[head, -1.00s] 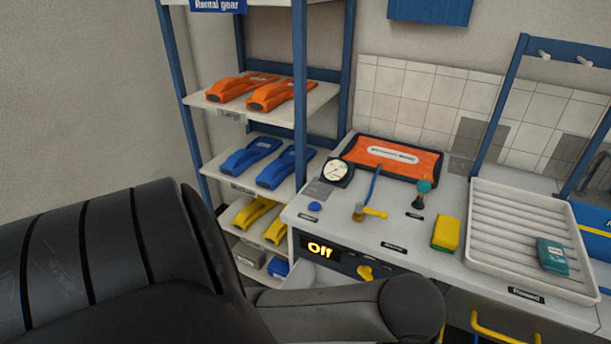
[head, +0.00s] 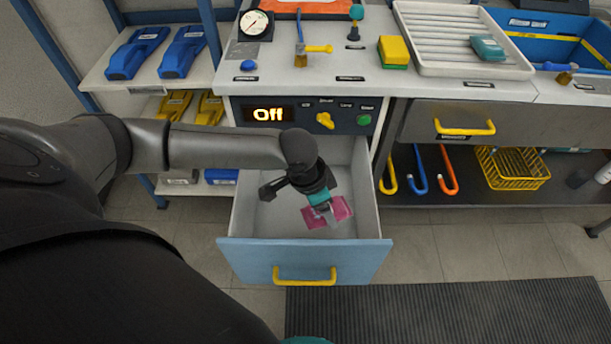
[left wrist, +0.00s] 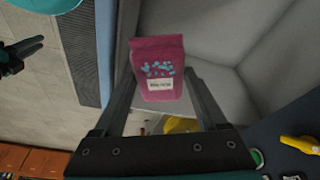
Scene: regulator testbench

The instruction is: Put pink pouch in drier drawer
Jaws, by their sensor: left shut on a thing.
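The pink pouch (head: 341,207) is in my left gripper (head: 324,205), over the open drier drawer (head: 304,256). In the left wrist view the pouch (left wrist: 158,68), with a white label and teal marks, sits between the two fingers of my left gripper (left wrist: 157,82). The drawer has a light blue front, a yellow handle and grey inner walls; I see nothing else in it. Whether the pouch touches the drawer floor is unclear. Part of my right gripper (left wrist: 22,50) seems to show at the left wrist view's edge; its jaws are unclear.
The control panel (head: 310,116) above the drawer reads "Off". To the right are a closed grey drawer (head: 440,119) and a yellow basket (head: 513,168). A shelf of blue and yellow gear (head: 150,60) stands left. A ribbed white tray (head: 430,50) is on the bench.

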